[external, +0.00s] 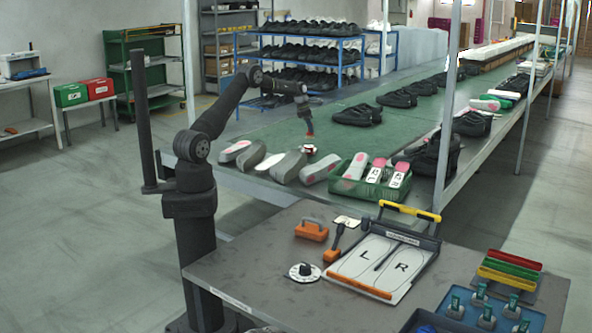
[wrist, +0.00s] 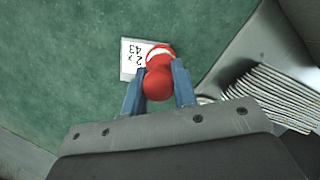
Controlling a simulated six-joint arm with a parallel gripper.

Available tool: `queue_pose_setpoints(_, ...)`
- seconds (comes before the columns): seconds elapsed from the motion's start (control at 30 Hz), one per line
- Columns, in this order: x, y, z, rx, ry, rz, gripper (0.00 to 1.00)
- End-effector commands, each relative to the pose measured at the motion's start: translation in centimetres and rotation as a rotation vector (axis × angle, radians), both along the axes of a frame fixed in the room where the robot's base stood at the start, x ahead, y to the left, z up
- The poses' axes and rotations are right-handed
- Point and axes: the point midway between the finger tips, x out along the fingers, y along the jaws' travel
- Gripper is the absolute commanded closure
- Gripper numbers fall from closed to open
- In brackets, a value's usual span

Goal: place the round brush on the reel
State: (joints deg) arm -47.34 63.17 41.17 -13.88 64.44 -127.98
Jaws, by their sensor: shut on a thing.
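My gripper (external: 310,131) is over the near end of the green conveyor. In the wrist view its two blue fingers (wrist: 159,70) are shut on a rounded red piece, which I take as the round brush (wrist: 158,86). A small red and white round thing, which I take as the reel (external: 309,149), sits on the belt just below my gripper. In the wrist view the reel (wrist: 161,51) shows only as a red and white rim past the brush, which hides the rest. I cannot tell whether brush and reel touch.
A white card (wrist: 132,58) with figures lies by the reel. Several grey soles (external: 289,166) lie left of it along the belt edge. A green crate (external: 346,188) with insoles stands close on the right. Black shoes (external: 357,115) stand farther along.

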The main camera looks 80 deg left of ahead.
Motion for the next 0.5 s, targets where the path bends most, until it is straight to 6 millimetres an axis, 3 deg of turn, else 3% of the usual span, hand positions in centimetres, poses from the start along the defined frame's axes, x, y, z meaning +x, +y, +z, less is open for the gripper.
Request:
queue_pose_setpoints(0.23, -0.2, 0.9, -1.3, -0.002, 0.001, -0.002, 0.97)
queue_pose_setpoints(0.5, -0.2, 0.9, -4.6, -0.002, 0.000, -0.001, 0.97)
